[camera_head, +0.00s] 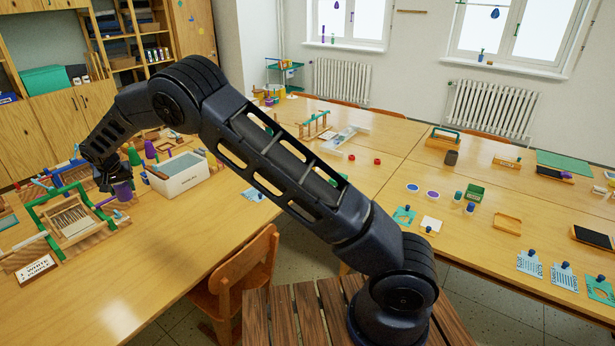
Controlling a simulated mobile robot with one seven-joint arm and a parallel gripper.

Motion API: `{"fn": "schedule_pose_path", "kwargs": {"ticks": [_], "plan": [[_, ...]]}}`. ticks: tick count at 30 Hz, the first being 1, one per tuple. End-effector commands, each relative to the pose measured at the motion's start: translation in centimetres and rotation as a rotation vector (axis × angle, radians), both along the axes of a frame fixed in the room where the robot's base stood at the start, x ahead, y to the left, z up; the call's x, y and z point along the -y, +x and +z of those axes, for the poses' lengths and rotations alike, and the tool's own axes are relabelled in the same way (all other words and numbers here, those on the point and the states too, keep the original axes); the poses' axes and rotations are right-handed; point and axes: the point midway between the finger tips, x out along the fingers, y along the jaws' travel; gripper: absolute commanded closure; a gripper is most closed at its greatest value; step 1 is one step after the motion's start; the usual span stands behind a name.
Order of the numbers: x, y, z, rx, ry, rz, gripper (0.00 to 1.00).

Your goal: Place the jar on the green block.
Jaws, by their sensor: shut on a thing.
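My gripper (112,184) is at the far left, above the left table and beside a small loom. It is shut on a small purple, cup-shaped thing (123,191), which looks like the jar; the fingers are dark and partly hidden by my wrist. A green block-like thing (476,191) stands on the right table, far from my gripper. It is small, and I cannot tell whether it is solid or a box.
The loom (70,215) with a green frame and a white sign (36,268) are close to my gripper. A white bin (178,174) and thread cones (134,155) stand to its right. A chair (240,275) is at the table's edge. The left table's front is clear.

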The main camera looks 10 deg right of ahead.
Motion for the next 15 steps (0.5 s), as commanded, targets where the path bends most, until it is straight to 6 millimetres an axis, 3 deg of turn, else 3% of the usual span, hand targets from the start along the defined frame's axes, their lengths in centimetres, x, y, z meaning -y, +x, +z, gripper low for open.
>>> {"fn": "schedule_pose_path", "kwargs": {"ticks": [5,15], "plan": [[3.7,3.9,0.4,0.0,-0.001,-0.079,0.8],[15.3,13.2,1.1,-0.004,-0.002,-0.314,0.8]]}}
